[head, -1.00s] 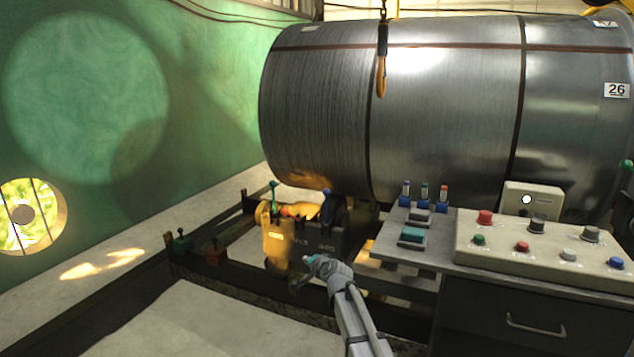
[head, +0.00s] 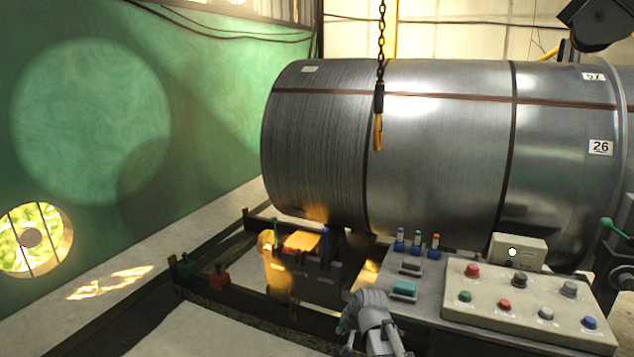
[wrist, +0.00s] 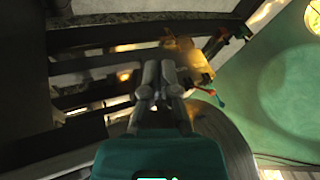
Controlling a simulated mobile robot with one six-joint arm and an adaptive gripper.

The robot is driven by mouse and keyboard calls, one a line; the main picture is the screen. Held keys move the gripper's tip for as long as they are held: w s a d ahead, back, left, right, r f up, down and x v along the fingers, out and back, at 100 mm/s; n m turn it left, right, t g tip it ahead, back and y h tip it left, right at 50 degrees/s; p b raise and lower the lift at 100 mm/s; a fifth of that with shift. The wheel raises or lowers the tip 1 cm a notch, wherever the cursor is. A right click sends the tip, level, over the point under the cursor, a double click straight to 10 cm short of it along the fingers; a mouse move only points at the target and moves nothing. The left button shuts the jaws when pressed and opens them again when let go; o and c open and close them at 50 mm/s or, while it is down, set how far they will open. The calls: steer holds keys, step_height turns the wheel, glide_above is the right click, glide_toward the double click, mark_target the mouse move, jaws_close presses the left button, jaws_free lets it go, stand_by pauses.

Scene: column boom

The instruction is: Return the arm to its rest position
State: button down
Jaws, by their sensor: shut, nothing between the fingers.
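My arm shows at the bottom of the head view, a grey link in front of the desk's left edge. My gripper's fingers are not clear in the head view. In the wrist view my gripper (wrist: 158,80) points toward the dark rail frame, its two grey fingers close together with nothing between them. The yellow-and-dark lever unit (head: 305,275) stands beyond my arm, and it also shows past the fingertips in the wrist view (wrist: 195,62). A gap to it seems to remain, but its size is hard to tell.
The desk (head: 425,310) carries a button panel (head: 530,300) and small blue-based items, to the right of my arm. A green wall (head: 215,110) stands left. Pale floor lies open at front left.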

steer(key=s+d+r+n+g+h+p, duration=0.1)
steer(key=s+d+r+p, duration=0.3)
steer(key=s, duration=0.4)
steer(key=s+d+r+g+h+p, duration=0.2)
steer(key=s+d+r+g+p, duration=0.2)
steer(key=s+p, duration=0.3)
steer(key=shift+s+d+r+n, duration=0.4)
steer(key=shift+d+r, duration=0.25)
steer(key=shift+r, duration=0.15)
steer(key=shift+d, duration=0.5)
